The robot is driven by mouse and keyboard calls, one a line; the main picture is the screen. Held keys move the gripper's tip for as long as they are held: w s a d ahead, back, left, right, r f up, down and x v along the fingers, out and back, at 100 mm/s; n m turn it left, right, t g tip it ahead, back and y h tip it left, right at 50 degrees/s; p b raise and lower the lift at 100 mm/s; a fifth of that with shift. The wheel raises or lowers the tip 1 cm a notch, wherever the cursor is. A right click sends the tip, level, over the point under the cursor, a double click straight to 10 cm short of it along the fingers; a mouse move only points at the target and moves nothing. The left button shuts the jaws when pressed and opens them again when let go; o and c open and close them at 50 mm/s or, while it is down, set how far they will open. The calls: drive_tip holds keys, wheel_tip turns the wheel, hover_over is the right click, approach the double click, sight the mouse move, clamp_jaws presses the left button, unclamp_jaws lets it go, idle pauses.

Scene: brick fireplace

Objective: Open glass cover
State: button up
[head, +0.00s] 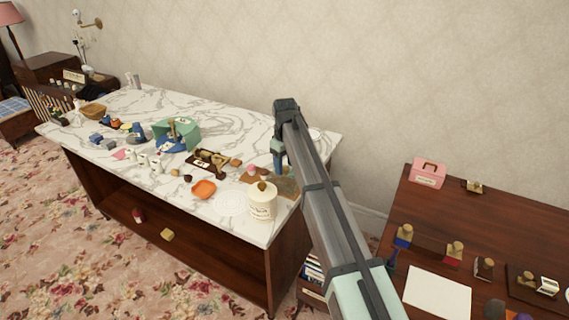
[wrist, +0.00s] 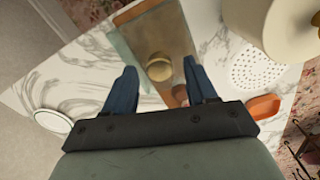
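The glass cover (wrist: 178,35) looks like a see-through box over a brown board, with a round brass-coloured knob (wrist: 158,68) on top. My gripper (wrist: 160,86) is open in the wrist view, with one blue finger on each side of the knob in the picture. I cannot tell how high the fingertips are above it, and nothing is seen gripped. In the head view my gripper (head: 278,158) points down over the right end of the marble-topped counter. The brown board (head: 288,187) shows just below it, while the knob is hidden or too small to make out.
A cream canister (head: 262,205) with a brown knob stands close by at the counter's front edge. An orange dish (head: 204,188) and a white perforated disc (wrist: 257,70) lie near it. A white plate (wrist: 53,122) is on the other side. The wall is close behind the counter.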

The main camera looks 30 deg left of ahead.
drive_tip(key=shift+r, duration=0.1)
wheel_tip(320, 180, up, 14)
idle(0.7)
drive_tip(key=shift+f, duration=0.2)
